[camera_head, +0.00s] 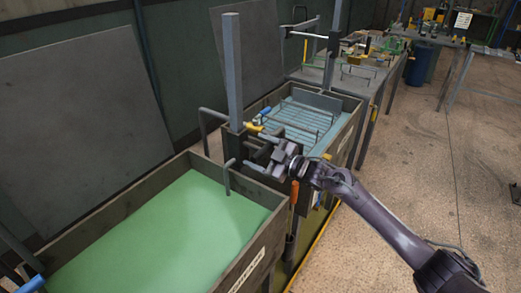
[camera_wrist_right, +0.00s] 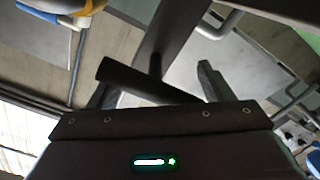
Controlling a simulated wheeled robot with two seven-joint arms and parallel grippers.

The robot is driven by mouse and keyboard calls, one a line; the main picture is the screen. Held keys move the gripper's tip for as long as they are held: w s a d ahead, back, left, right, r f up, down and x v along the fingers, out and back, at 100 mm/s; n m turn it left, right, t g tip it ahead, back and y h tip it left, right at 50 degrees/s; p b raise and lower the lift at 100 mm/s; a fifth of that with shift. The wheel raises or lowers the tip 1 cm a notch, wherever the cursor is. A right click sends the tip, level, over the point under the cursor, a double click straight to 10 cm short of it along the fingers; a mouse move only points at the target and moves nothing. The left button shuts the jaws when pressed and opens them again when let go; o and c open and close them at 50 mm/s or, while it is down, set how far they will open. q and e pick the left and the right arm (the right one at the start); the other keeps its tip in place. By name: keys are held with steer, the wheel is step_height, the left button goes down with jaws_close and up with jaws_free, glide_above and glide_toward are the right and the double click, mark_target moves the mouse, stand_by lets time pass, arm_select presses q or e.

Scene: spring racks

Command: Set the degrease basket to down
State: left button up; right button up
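A wire basket (camera_head: 300,118) sits low in the tank with pale blue liquid (camera_head: 340,128). I cannot tell for sure that it is the degrease basket. My right gripper (camera_head: 262,160) is beside the near end of that tank, close to the base of a tall grey post (camera_head: 232,70). In the right wrist view its fingers (camera_wrist_right: 158,90) are wide apart. A dark round bar (camera_wrist_right: 150,80) lies across the space between them, and I cannot tell whether it touches either finger. My left gripper is not in view.
A tank of green liquid (camera_head: 165,225) stands in front at left. A yellow-tipped lever (camera_head: 254,127) and an orange handle (camera_head: 294,192) are close to my right gripper. Benches (camera_head: 385,65) stand behind. The floor at right (camera_head: 440,150) is clear.

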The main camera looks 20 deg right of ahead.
steer(key=shift+d+f, duration=0.1)
steer(key=shift+f, duration=0.25)
steer(key=shift+d, duration=0.1)
steer(key=shift+s+d+f, duration=0.1)
steer(key=shift+s+d, duration=0.05)
steer(key=shift+d, duration=0.05)
steer(key=b+v, duration=0.1)
steer(key=v, duration=0.6)
steer(key=shift+r, duration=0.35)
steer(key=shift+s+a, duration=0.1)
steer(key=shift+s, duration=0.1)
